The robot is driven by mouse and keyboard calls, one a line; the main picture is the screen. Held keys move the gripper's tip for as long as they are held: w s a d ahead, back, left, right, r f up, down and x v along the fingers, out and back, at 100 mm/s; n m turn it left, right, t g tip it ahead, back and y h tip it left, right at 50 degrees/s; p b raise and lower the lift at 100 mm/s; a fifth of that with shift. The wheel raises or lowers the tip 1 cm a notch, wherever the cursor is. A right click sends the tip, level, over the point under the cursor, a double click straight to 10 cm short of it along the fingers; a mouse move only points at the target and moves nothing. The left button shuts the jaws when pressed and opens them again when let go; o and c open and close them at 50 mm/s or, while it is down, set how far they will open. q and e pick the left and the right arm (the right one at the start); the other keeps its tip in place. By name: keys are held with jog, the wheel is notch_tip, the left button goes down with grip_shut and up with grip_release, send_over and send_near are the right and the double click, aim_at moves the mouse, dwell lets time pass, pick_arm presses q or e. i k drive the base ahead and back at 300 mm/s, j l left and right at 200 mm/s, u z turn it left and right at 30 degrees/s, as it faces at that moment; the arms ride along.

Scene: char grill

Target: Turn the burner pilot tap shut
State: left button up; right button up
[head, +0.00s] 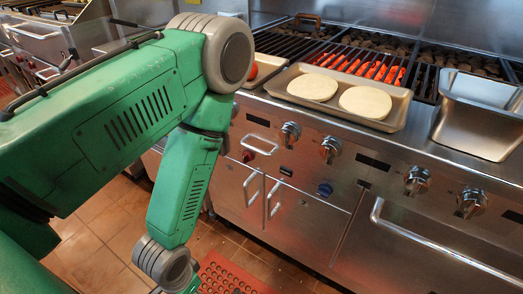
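A small red tap-like fitting (248,156) sits lower left on the panel, close to my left arm. A small blue fitting (325,189) sits lower, right of the cabinet doors. I cannot tell which of these is the burner pilot tap, or whether it is open. My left arm crosses the left of the head view and bends down in front of the grill; its gripper is outside the frame. My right gripper does not show.
A metal tray (395,122) with two pale flat rounds (365,102) lies on the counter edge before glowing red burners (365,68). A metal pan (478,122) stands right of it. A long oven handle (440,250) juts out. A red mat (228,278) lies on the tiled floor.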

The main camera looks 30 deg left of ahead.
aim_at(325, 191)
jog(key=l, duration=1.35)
jog(key=k, duration=0.05)
